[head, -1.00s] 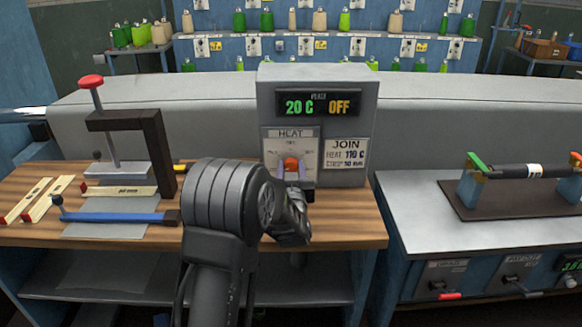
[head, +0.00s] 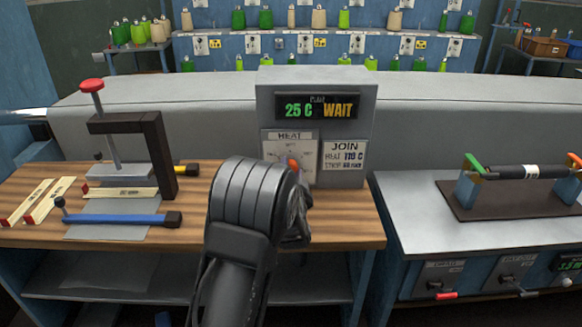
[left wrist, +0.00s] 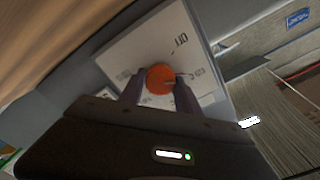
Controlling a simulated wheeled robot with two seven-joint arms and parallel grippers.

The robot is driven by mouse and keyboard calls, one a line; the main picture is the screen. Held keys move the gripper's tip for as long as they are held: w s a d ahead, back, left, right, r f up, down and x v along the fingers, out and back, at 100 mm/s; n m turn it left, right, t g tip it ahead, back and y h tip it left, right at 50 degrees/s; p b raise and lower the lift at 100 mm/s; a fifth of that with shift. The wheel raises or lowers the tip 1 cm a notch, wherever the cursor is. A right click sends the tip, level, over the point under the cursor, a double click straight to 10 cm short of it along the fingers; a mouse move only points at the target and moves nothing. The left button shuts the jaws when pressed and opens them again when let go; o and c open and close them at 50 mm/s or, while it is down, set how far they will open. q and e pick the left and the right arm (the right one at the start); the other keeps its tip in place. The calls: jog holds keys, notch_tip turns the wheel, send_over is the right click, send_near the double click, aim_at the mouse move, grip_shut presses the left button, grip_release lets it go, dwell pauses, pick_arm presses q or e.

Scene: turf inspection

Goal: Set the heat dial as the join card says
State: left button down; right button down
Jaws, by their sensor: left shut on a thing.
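The orange heat dial (head: 292,163) sits on a white plate marked HEAT (head: 291,135) on the front of a grey control box (head: 362,85). The display (head: 317,106) reads 25 C in green and WAIT in orange. My left gripper (left wrist: 156,88) is shut on the dial (left wrist: 160,79), one finger on each side. In the head view my arm hides the fingers and lower plate. My right gripper is out of view.
A clamp press with a red knob (head: 91,85), a blue-handled tool (head: 115,219) and pale labelled strips (head: 45,198) lie on the wooden bench's left. A metal bench with a roller (head: 515,172) stands at right. A grey ledge runs behind the box.

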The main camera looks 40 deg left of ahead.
pick_arm(q)
jog(key=shift+m, duration=0.3)
jog(key=c, duration=0.9)
grip_release()
jog(key=shift+o, duration=0.2)
jog(key=shift+s+d, duration=0.1)
jog(key=v, duration=0.7)
jog(key=shift+s+d+b, duration=0.15)
jog(key=shift+s+b, duration=0.1)
jog(key=shift+b, duration=0.05)
